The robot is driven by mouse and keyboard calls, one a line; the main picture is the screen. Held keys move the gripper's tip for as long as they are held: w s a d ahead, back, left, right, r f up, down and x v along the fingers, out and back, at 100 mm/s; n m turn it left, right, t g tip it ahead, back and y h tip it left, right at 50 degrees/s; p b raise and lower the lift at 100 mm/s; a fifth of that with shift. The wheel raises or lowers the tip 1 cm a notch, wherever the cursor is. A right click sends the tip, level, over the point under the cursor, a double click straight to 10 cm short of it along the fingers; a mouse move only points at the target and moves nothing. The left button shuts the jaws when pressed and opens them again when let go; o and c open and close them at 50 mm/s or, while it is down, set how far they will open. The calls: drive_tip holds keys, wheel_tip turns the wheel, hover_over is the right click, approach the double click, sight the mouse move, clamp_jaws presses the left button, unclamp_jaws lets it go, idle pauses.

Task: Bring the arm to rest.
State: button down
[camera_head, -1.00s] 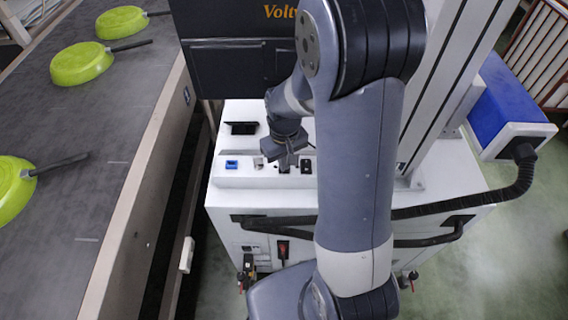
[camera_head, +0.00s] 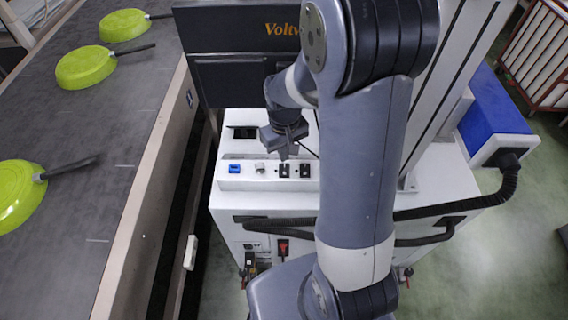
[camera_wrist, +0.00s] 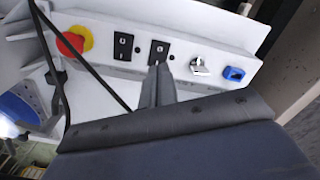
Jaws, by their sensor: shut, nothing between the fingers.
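My gripper (camera_head: 284,152) is shut and empty. In the wrist view the closed fingers (camera_wrist: 158,84) show against the panel, just below a black switch. I cannot tell how far the fingertips are from the panel.
A slatted wooden rack (camera_head: 545,55) stands at the far right. Open green floor lies at the right.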

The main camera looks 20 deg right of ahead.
sight(284, 172)
drive_tip(key=shift+r, duration=0.2)
wheel_tip(284, 172, down, 7)
drive_tip(key=b, duration=0.5)
drive_tip(key=shift+b, duration=0.35)
drive_tip(key=shift+r, duration=0.1)
drive_tip(key=shift+r+p, duration=0.15)
drive_tip(key=shift+p, duration=0.15)
